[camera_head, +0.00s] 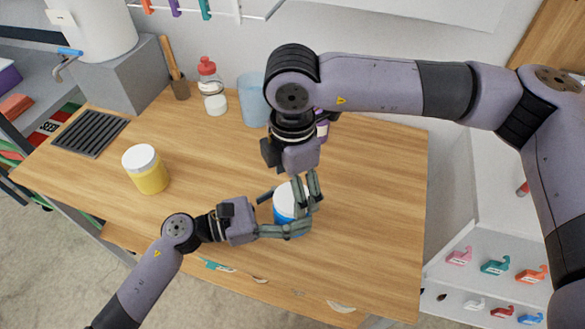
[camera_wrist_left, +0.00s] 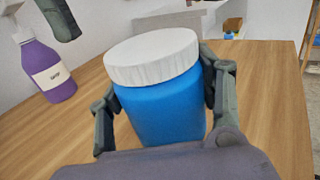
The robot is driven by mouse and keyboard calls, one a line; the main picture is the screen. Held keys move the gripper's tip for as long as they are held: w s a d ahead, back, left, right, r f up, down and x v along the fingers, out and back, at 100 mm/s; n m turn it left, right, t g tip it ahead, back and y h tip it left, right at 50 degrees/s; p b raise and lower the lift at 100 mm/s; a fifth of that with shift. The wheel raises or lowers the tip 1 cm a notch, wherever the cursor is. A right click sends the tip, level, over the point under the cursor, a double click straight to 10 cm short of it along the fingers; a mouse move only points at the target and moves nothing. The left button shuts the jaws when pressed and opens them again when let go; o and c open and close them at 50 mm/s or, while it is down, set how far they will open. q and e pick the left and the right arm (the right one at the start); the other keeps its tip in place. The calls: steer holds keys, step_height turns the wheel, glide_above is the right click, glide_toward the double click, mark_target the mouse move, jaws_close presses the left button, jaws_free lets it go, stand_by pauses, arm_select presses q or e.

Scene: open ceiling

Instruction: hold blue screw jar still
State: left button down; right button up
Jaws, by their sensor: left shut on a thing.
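The blue screw jar (camera_head: 282,213) stands upright near the front middle of the wooden table, with its white lid on. In the left wrist view the jar (camera_wrist_left: 165,105) fills the middle, its lid (camera_wrist_left: 152,56) fully in sight. My left gripper (camera_head: 292,216) is shut on the jar's blue body, one finger on each side. My right gripper (camera_head: 308,192) points down by the jar's lid in the head view. Its fingers show a gap between them and hold nothing visible. In the left wrist view one dark finger (camera_wrist_left: 58,18) shows apart from the lid.
A yellow jar (camera_head: 150,178) with a white lid stands at the left. A red-topped bottle (camera_head: 210,80), a small white-lidded jar (camera_head: 216,105) and a light blue cup (camera_head: 252,100) stand at the back. A purple bottle (camera_wrist_left: 48,72) shows in the wrist view. The table's right side is clear.

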mark_target(293, 199)
steer(key=shift+f, duration=1.35)
steer(key=shift+c, duration=0.3)
